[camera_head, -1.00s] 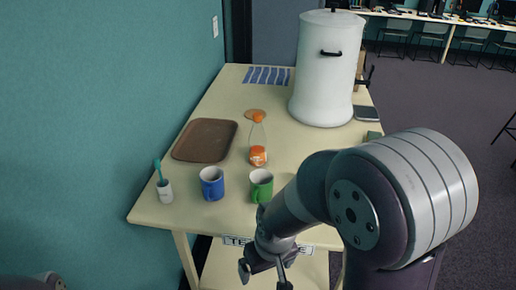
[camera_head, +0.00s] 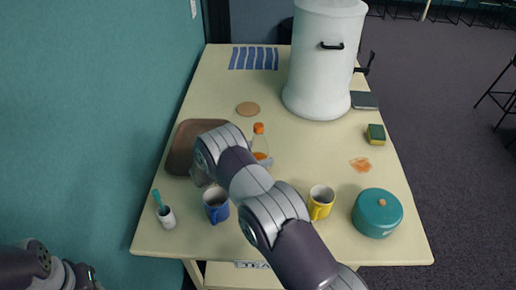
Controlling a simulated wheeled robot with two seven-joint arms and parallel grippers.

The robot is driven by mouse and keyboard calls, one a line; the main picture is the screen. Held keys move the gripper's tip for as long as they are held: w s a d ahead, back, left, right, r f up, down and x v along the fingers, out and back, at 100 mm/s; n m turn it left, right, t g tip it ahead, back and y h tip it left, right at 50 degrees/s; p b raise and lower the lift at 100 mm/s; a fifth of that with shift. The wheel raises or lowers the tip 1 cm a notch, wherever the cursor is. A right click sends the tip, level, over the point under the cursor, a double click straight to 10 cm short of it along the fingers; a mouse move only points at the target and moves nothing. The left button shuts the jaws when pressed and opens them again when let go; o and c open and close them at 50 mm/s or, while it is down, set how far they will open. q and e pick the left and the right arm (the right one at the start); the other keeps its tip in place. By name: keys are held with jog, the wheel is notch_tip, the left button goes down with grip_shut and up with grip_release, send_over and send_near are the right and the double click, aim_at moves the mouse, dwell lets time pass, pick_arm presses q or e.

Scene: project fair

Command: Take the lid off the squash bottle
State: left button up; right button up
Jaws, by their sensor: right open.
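The squash bottle (camera_head: 260,146) is clear, with orange squash low inside, and stands upright on the table. Its orange lid (camera_head: 259,128) is on its top. My right arm crosses in front of the bottle's lower left side. My right gripper is mostly hidden behind that arm; a small grey piece, seemingly its tip (camera_head: 267,163), shows at the bottle's lower part. It is open; whether it touches the bottle I cannot tell. My left gripper (camera_head: 84,275) is at the bottom left corner, away from the table, its fingers unclear.
A blue mug (camera_head: 216,208), yellow mug (camera_head: 321,203) and teal pot (camera_head: 377,213) stand near the front. A brown tray (camera_head: 181,148) is left of the bottle, a cork coaster (camera_head: 248,109) behind it. A large white container (camera_head: 322,65) stands at the back. A sponge (camera_head: 376,134) lies right.

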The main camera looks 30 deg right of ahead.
jog(key=shift+w+x, duration=0.2)
jog(key=shift+x, duration=0.75)
jog(key=shift+s+a+r, duration=0.1)
jog(key=shift+s+a, duration=0.05)
jog(key=shift+s, duration=0.1)
jog(key=shift+c, duration=0.3)
jog(key=c, duration=1.1)
